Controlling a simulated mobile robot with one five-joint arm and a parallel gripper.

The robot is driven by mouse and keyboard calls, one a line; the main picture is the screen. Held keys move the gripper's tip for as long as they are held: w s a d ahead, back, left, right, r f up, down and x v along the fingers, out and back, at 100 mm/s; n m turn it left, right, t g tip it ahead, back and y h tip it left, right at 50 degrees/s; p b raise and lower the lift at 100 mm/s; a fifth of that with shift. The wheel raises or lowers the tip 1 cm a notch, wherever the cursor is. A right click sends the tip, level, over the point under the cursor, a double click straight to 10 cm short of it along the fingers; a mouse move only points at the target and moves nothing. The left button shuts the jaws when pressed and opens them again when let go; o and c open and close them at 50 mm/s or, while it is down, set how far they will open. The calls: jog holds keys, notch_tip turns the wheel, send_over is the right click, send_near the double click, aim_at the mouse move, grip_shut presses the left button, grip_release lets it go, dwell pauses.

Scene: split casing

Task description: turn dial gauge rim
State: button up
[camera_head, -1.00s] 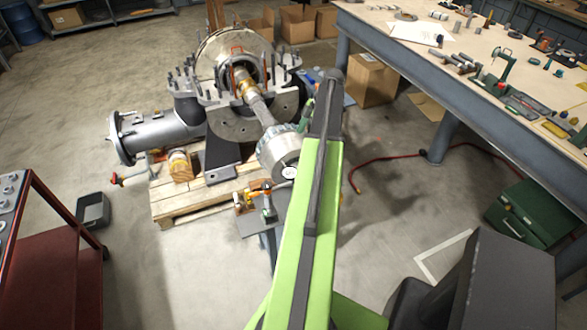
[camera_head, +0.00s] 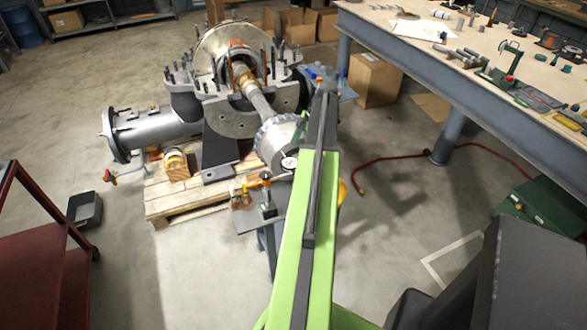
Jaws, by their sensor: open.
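A dial gauge (camera_head: 289,162) with a small round white face shows at the near end of the shaft coupling (camera_head: 275,145), just left of my green arm. Its rim is too small to make out clearly. My arm reaches forward from the bottom of the picture, and its far end is beside and beyond the gauge. The jaws of my gripper are hidden behind the arm, so I cannot see whether they touch anything.
The open split casing (camera_head: 235,122) with its shaft stands on a wooden pallet (camera_head: 180,203). A small stand (camera_head: 262,215) with tools is close left of my arm. A workbench (camera_head: 480,85) is at the right, a red cart (camera_head: 45,250) at the left. A red hose (camera_head: 400,160) lies on the floor.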

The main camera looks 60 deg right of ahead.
aim_at(291, 162)
jog(key=b+x, duration=0.3)
jog(key=x, duration=0.2)
jog(key=shift+f, duration=0.1)
jog(key=c, duration=1.3)
jog(key=shift+c, duration=0.5)
